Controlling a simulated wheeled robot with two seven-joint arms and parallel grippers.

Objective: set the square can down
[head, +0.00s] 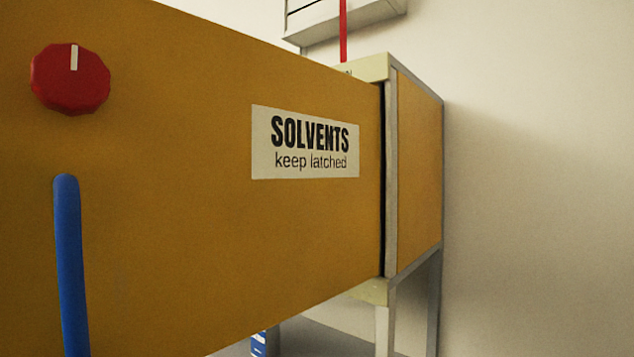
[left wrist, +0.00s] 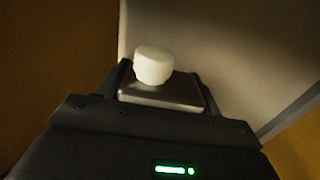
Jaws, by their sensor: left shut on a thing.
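The square can (left wrist: 160,93) shows in the left wrist view as a grey metallic top with a white round cap (left wrist: 153,65). My left gripper (left wrist: 166,85) is shut on it, with a dark finger on either side. The can's lower body is hidden, and I cannot tell whether it touches a surface. Neither gripper shows in the head view. A big orange cabinet door (head: 200,230), labelled "SOLVENTS keep latched", fills much of that view and hides what is behind it.
The door bears a red knob (head: 70,78) and a blue handle (head: 70,265). The cabinet's side (head: 418,170) stands at the door's right, on grey legs. A small blue and white thing (head: 259,343) shows below the door. Bare wall lies to the right.

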